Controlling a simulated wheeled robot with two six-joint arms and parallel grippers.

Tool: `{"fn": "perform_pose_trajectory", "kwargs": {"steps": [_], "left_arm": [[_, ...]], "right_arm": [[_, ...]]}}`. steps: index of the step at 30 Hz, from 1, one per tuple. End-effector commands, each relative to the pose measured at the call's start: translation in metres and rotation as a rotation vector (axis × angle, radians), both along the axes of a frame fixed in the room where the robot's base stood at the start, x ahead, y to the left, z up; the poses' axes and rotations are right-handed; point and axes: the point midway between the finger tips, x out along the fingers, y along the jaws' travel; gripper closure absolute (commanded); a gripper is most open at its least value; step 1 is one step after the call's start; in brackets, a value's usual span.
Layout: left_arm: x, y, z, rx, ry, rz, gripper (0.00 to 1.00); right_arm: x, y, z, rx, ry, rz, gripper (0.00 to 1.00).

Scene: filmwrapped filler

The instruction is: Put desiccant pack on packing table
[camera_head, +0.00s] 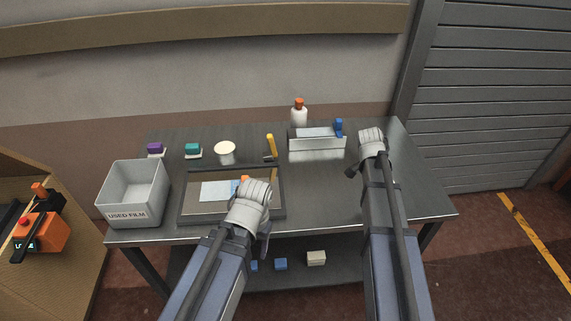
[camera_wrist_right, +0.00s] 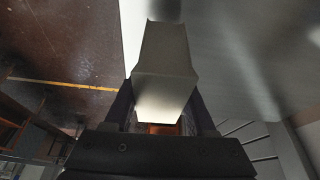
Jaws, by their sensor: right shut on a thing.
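My right gripper (camera_wrist_right: 163,112) is shut on a pale, box-like pack (camera_wrist_right: 165,55), which looks like the desiccant pack. The pack sticks out beyond the fingers in the right wrist view. In the head view my right gripper (camera_head: 353,171) is over the right part of the grey metal packing table (camera_head: 415,190), and the pack is hidden there. My left gripper (camera_head: 264,228) is over the front of the dark-rimmed tray on the table. Its fingers are mostly hidden behind my arm, so its opening cannot be made out.
A grey used film bin (camera_head: 134,190) stands at the table's left end. The tray (camera_head: 190,209) holds a pale blue sheet. Behind are purple and teal blocks, a white bowl (camera_head: 225,150), a yellow-handled tool, a film dispenser (camera_head: 316,144) and a bottle (camera_head: 299,115). The table's right end is clear.

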Motion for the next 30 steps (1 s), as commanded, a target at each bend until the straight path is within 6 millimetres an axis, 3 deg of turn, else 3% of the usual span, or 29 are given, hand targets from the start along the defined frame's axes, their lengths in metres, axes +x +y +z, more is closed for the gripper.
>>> {"fn": "perform_pose_trajectory", "kwargs": {"steps": [9,15,21,30], "left_arm": [[0.0,0.0,0.027,0.0,0.0,0.0,0.38],[0.0,0.0,0.037,0.0,0.0,0.0,0.38],[0.0,0.0,0.041,0.0,0.0,0.0,0.38],[0.0,0.0,0.039,0.0,0.0,0.0,0.38]], "right_arm": [[0.043,0.087,0.027,0.004,-0.004,0.85,1.0],[0.061,0.128,0.037,0.002,-0.006,1.241,1.0],[0.068,0.151,0.042,-0.002,-0.006,1.456,1.0],[0.07,0.157,0.04,-0.002,-0.004,1.514,1.0]]}}
